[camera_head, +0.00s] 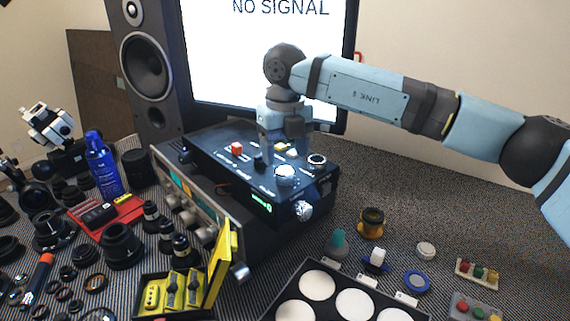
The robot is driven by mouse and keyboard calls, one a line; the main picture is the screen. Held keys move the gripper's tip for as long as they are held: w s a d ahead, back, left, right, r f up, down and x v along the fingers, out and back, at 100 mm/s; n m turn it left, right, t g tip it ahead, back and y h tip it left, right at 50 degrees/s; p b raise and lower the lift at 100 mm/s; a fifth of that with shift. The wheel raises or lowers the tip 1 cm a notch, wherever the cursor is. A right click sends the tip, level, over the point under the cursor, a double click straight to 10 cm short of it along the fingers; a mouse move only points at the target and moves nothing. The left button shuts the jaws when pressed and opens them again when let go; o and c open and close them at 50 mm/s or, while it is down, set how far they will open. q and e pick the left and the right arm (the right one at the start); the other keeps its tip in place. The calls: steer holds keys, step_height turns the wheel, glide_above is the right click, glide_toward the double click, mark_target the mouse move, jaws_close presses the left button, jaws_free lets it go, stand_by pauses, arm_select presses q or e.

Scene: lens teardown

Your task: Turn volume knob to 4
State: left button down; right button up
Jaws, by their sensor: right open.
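A black control box (225,165) sits on the table in front of the monitor. A silver knob (302,210) is on its front face, beside a small green display (262,204). Its top carries a pale round knob (286,172), a silver-ringed dial (317,160) and a red button (237,148). I cannot read which control is the volume knob or its setting. My right gripper (284,143) points down over the rear part of the box top, open, its fingers hiding some of the panel. I cannot tell if it touches anything. My left gripper is not in view.
A monitor (235,60) reading "NO SIGNAL" and a speaker (145,65) stand behind. A yellow case (180,290), a blue bottle (103,165) and many lens parts crowd the left. A black tray with white discs (319,285) lies in front.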

mark_target(285, 170)
step_height(285, 170, up, 9)
steer(key=p, duration=0.1)
stand_by(0.3)
